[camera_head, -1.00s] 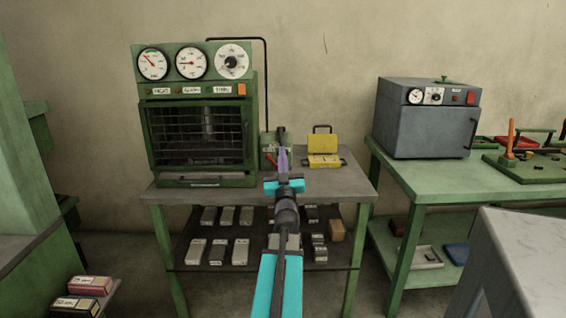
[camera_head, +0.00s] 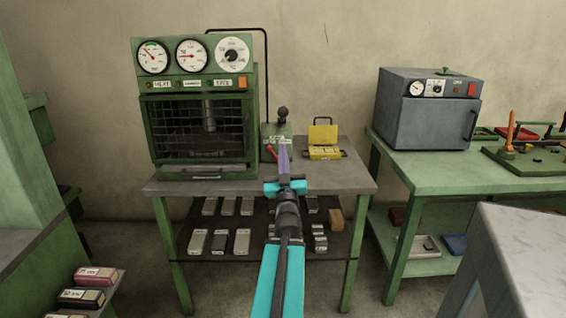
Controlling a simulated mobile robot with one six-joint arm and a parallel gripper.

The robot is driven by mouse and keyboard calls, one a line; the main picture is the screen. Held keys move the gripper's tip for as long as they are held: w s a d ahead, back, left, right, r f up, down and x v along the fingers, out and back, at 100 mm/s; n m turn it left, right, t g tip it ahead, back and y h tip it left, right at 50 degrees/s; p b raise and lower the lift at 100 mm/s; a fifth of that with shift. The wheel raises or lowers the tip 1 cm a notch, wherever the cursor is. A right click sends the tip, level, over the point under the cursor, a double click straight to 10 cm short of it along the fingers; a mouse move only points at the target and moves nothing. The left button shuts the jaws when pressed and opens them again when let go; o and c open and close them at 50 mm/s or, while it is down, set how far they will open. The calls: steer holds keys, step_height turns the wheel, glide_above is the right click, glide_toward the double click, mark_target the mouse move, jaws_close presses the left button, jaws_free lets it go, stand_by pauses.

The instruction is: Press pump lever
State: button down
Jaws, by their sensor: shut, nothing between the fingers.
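The pump is a small green box (camera_head: 269,131) on the grey bench, just right of the green press (camera_head: 203,155). A dark lever with a round black knob (camera_head: 283,112) stands up at its top right. A short red handle (camera_head: 271,151) shows low on its front. My gripper (camera_head: 284,150) is shut and empty, pointing away from me toward the pump. Its purple-grey tip lies just below the knob in the picture and covers part of the box and lever. I cannot tell whether it touches the lever.
A yellow open case (camera_head: 324,146) stands on the bench to the right of the pump. Several metal blocks lie on the shelf (camera_head: 258,245) below. A grey oven (camera_head: 426,112) sits on a green table at right. A pale table corner (camera_head: 530,240) is close at front right.

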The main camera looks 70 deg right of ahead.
steer(key=shift+s+a+f+p, duration=0.2)
steer(key=shift+a+p, duration=0.1)
steer(key=shift+p, duration=2.3)
steer(key=p, duration=0.2)
steer(key=a+p, duration=0.1)
steer(key=p, duration=0.2)
steer(key=shift+s+a+f, duration=0.1)
steer(key=shift+s+f, duration=0.1)
steer(key=shift+s, duration=0.05)
steer(key=p+v, duration=0.2)
steer(key=p, duration=0.2)
steer(key=shift+a+f, duration=0.1)
steer(key=shift+f, duration=0.2)
steer(key=shift+f, duration=0.15)
